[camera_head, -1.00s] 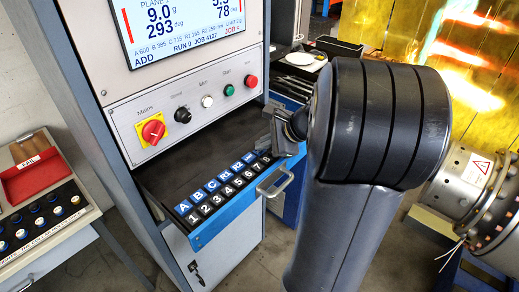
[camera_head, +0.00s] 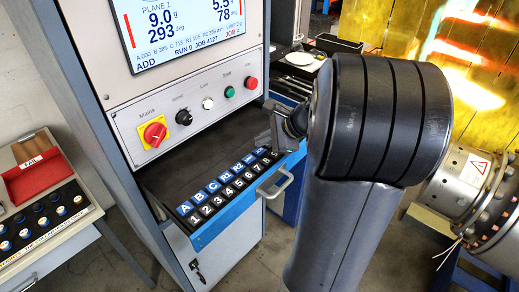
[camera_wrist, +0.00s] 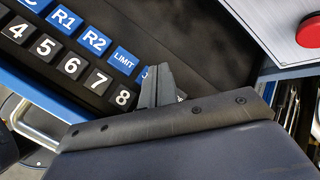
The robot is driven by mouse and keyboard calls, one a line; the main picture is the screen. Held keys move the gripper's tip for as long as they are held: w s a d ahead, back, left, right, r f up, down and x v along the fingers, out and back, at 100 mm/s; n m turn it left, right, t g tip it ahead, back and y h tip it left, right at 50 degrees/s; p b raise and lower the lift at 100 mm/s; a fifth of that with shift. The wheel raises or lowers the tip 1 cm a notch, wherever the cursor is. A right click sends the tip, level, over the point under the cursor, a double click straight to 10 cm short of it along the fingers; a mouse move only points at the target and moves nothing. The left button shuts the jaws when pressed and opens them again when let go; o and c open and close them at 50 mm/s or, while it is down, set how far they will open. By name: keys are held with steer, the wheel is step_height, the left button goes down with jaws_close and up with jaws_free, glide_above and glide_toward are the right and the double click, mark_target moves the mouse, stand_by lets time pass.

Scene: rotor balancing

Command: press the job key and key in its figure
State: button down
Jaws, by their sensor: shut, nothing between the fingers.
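The drawer keypad (camera_head: 220,192) has a row of blue keys above a row of black number keys. In the wrist view I read R1, R2, LIMIT (camera_wrist: 122,60) and a blue key starting with J (camera_wrist: 142,76), mostly hidden by my fingers. Below are black keys 4 to 8 (camera_wrist: 122,97); what lies to the right is covered. My gripper (camera_wrist: 157,70) is shut and empty, its tips over the J key; I cannot tell whether they touch it. In the head view my gripper (camera_head: 277,120) is at the keypad's right end. The screen (camera_head: 185,28) reads JOB 4127, with a red JOB line at lower right.
Above the drawer is a panel with a red mains switch (camera_head: 154,133), several round buttons and a red button (camera_head: 251,82). A metal drawer handle (camera_head: 275,185) sticks out in front. A case of small weights (camera_head: 42,215) stands at left.

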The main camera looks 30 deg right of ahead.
mark_target(264, 152)
steer(key=shift+r+p, duration=2)
steer(key=shift+r, duration=0.5)
